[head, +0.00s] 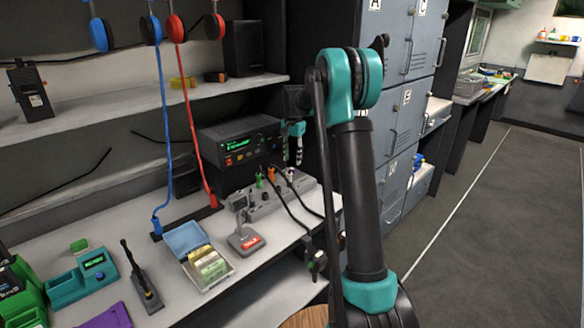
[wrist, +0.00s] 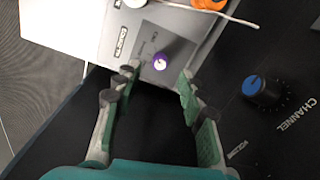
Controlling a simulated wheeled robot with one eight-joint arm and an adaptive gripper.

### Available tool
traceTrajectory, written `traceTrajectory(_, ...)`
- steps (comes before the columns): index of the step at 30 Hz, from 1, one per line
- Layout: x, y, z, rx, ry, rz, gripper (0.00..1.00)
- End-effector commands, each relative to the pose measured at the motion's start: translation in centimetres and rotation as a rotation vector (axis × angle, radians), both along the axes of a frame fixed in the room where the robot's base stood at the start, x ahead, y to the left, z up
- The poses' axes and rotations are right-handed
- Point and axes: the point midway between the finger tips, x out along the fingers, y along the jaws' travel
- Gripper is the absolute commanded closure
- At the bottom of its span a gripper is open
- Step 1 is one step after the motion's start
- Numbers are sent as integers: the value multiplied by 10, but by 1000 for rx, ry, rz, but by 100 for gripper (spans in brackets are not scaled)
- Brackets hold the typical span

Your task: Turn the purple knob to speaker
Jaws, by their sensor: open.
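The purple knob (wrist: 161,61) shows in the wrist view on a grey panel, with a pale mark on its face. Small lettering beside it is too blurred to read. My gripper (wrist: 157,80) is open and empty; its two fingertips lie to either side of the knob in the picture, slightly below it. I cannot tell whether they touch anything. In the head view my gripper (head: 293,143) hangs fingers down by the right end of the black radio (head: 240,152), above the grey cable box (head: 265,200). I cannot make out the purple knob there.
A blue knob (wrist: 265,92) labelled CHANNEL is right of my fingers in the wrist view. An orange plug (wrist: 209,3) and a cable are near the top. Grey lockers (head: 405,110) are to the right.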

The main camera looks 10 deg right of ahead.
Motion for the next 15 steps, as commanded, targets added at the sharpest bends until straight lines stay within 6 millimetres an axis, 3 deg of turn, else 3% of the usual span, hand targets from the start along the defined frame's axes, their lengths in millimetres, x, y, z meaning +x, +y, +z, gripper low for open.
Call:
traceTrajectory(6,1,1,-33,0,0,0,59)
traceTrajectory(15,1,1,-48,0,0,0,59)
